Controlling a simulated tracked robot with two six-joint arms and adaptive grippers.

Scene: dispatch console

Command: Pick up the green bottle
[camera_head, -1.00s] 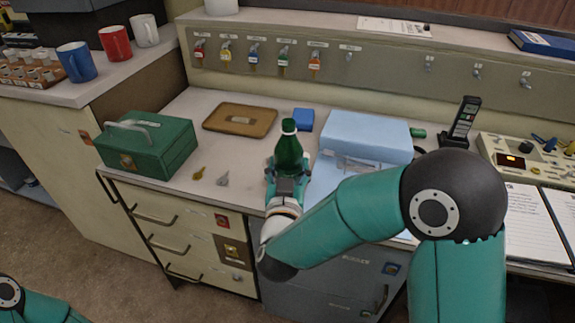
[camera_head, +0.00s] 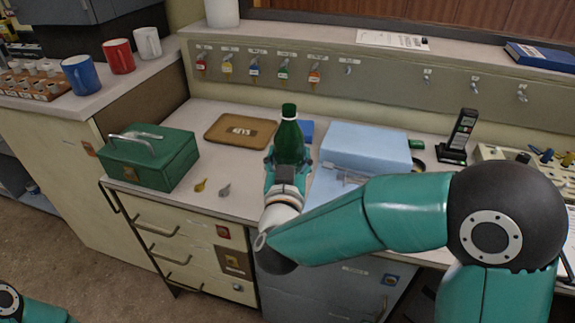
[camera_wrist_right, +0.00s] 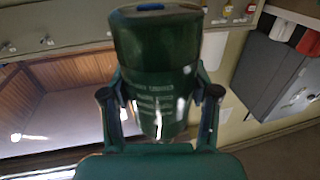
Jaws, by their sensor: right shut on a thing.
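The green bottle (camera_head: 289,138) stands upright in the head view, between the fingers of my right gripper (camera_head: 286,165). The right gripper is shut on it, with a finger on each side. In the right wrist view the bottle (camera_wrist_right: 157,70) fills the middle, its label text and blue-marked end showing, and the right gripper (camera_wrist_right: 160,105) has its fingers against both sides. The bottle's lower part is partly hidden by the gripper in the head view. I cannot tell for sure how high it is above the desk. My left gripper does not show; only a bit of that arm is at the lower left.
A green cash box (camera_head: 150,158) and a brown tray (camera_head: 240,131) are left of the bottle.

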